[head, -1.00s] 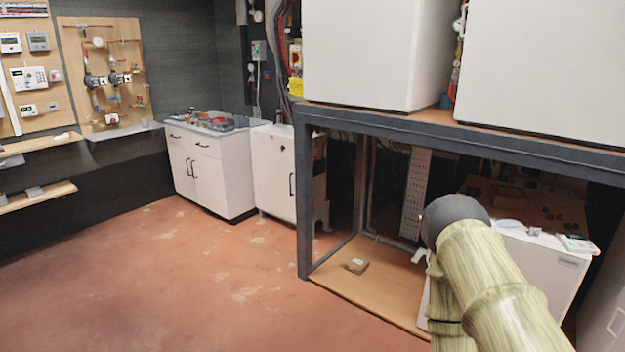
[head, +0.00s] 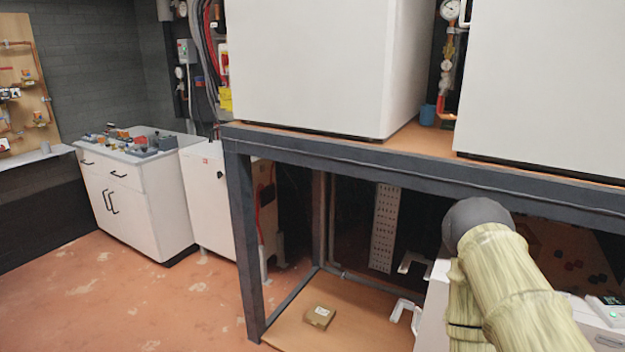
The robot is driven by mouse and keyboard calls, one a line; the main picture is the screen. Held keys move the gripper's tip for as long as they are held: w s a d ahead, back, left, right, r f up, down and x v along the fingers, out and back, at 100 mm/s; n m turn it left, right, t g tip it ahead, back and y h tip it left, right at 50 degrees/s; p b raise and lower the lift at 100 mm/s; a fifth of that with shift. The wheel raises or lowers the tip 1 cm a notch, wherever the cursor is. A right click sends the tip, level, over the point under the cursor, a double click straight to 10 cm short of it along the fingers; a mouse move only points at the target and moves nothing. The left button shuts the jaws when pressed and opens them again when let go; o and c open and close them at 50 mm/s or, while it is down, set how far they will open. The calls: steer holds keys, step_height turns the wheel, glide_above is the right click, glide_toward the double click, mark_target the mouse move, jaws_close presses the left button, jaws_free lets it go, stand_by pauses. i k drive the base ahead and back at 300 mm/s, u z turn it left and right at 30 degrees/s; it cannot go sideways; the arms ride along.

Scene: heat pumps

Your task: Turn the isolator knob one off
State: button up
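A small grey box (head: 186,51) is on the back wall, above the white cabinets. A red and yellow fitting (head: 224,65) is beside the cables, left of the large white unit. Either could carry an isolator, but I cannot make out a knob or its label at this size. My arm rises at the lower right, with a dark rounded joint at its top. My gripper does not show, so its opening cannot be seen. No part of my arm touches the box or the fitting.
A dark steel frame (head: 245,240) carries two large white units (head: 320,65). A small cardboard box (head: 319,317) lies on its lower board. White cabinets (head: 140,210) stand left, with parts on top. Open reddish floor (head: 100,300) lies at the front left.

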mark_target(225, 57)
steer(key=u, duration=0.3)
steer(key=i, duration=0.9)
steer(key=u, duration=0.9)
steer(key=i, duration=1.55)
steer(key=u, duration=0.15)
